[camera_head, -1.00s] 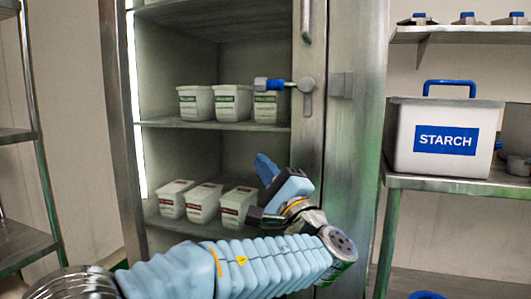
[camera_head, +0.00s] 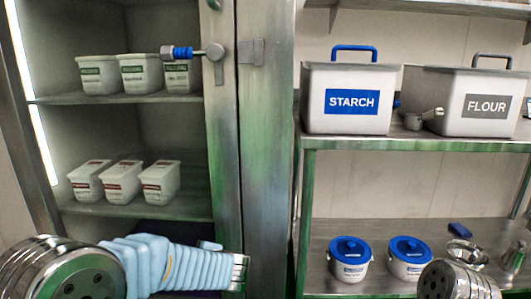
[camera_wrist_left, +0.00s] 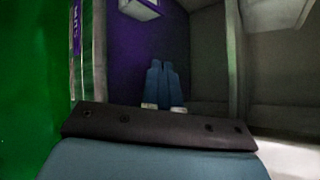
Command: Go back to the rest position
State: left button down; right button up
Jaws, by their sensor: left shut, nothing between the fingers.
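My left arm comes in low at the left of the head view, in front of the open cabinet. In the left wrist view my left gripper (camera_wrist_left: 164,66) is shut and empty, its two blue fingers side by side. Beyond it are a dark purple surface (camera_wrist_left: 140,45) and pale walls. In the head view the left fingers are mostly hidden behind my arm. Of my right arm only a metal joint shows at the bottom right edge of the head view; its gripper is out of the picture.
The cabinet frame (camera_head: 262,150) stands just right of my left arm. Filling tubs (camera_head: 140,75) and red-labelled tubs (camera_head: 120,180) sit on its shelves. On the right, the rack (camera_head: 420,150) holds a starch bin (camera_head: 350,75), a flour bin (camera_head: 480,110) and blue-lidded buckets (camera_head: 350,262).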

pick_arm(q)
jog(key=s+d+f+n+g+h+p, duration=0.1)
jog(key=s+f+n+g+h, duration=0.2)
jog(key=s+f, duration=0.5)
jog(key=s+d+f+g+h+p, duration=0.15)
jog(key=s+f+g, duration=0.25)
jog(key=f, duration=0.8)
jog(key=s+d+f+n+h+p, duration=0.1)
jog(key=s+d+f+n+h, duration=0.1)
jog(key=s+f+n+h, duration=0.2)
jog(key=s+d+f+n+g+h+p, duration=0.1)
jog(key=s+d+f+n+h, duration=0.2)
jog(key=s+f+n, duration=0.3)
jog(key=s+n+h, duration=0.1)
jog(key=s+n, duration=0.4)
jog(key=shift+d+n+p, duration=0.2)
jog(key=shift+n+p, duration=0.1)
jog(key=shift+n, duration=0.1)
